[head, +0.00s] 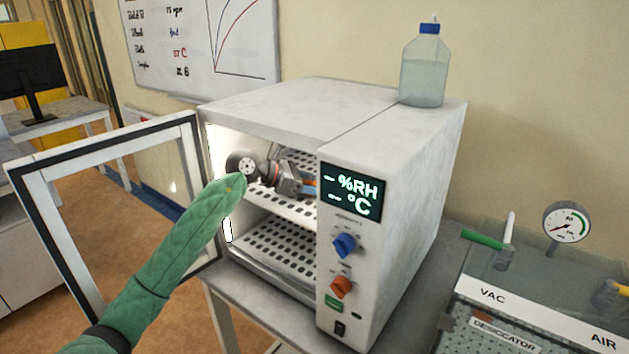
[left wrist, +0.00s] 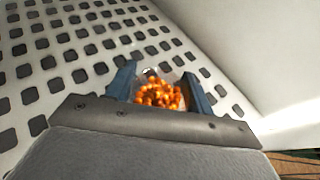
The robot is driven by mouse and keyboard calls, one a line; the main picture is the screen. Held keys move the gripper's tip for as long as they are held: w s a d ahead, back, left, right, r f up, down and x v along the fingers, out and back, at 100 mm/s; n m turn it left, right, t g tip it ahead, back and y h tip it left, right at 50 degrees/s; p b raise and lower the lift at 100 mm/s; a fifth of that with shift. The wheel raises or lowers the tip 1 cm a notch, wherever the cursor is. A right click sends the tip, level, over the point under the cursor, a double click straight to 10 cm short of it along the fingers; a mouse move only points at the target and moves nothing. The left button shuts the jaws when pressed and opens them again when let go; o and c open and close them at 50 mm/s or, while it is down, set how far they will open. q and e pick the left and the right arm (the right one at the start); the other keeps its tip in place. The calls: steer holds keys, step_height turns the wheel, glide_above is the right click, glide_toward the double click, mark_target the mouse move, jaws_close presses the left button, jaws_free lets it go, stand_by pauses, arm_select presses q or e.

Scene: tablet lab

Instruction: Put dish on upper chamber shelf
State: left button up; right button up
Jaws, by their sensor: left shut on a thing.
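My left gripper (head: 312,187) reaches through the open front of the white chamber (head: 393,190), at the level of the upper shelf (head: 290,206). In the left wrist view my left gripper (left wrist: 165,88) is shut on the dish (left wrist: 158,94), which holds several orange tablets. The dish sits between the blue fingers over or on the perforated shelf (left wrist: 60,45); I cannot tell whether it touches. In the head view the dish is hidden behind the gripper and the control panel. The lower shelf (head: 275,248) looks empty. My right gripper is not in view.
The chamber door (head: 24,172) stands wide open at the left. A control panel (head: 352,190) borders the opening on the right. A bottle with a blue cap (head: 424,70) stands on top of the chamber. A desiccator (head: 510,325) is at the lower right.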

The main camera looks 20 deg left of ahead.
arm_select(q)
steer(key=shift+s+f, duration=0.1)
steer(key=shift+f, duration=0.1)
steer(key=o, duration=1.1)
steer(key=shift+c, duration=0.2)
